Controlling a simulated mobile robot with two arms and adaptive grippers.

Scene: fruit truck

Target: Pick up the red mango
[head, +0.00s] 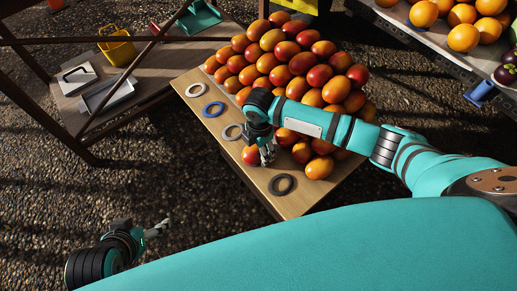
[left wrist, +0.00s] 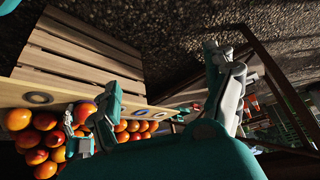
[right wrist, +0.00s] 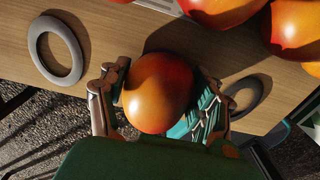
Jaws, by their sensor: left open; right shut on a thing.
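A red-and-orange mango (right wrist: 157,92) sits between the fingers of my right gripper (right wrist: 160,100) in the right wrist view, with a finger against each side. In the head view, this mango (head: 250,156) shows partly behind my right gripper (head: 266,155), at the table's left edge between two rings. My right gripper is shut on it. Whether the mango touches the table is hard to tell. My left gripper (head: 158,229) is open and empty, low at the left over the pebbled ground, away from the fruit.
A large mango pile (head: 290,60) covers most of the wooden table (head: 240,178). Several rings, including a blue ring (head: 214,109) and a black ring (head: 282,184), lie along its left edge. A wooden rack with a yellow basket (head: 118,47) stands upper left. Oranges (head: 463,38) fill a stand upper right.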

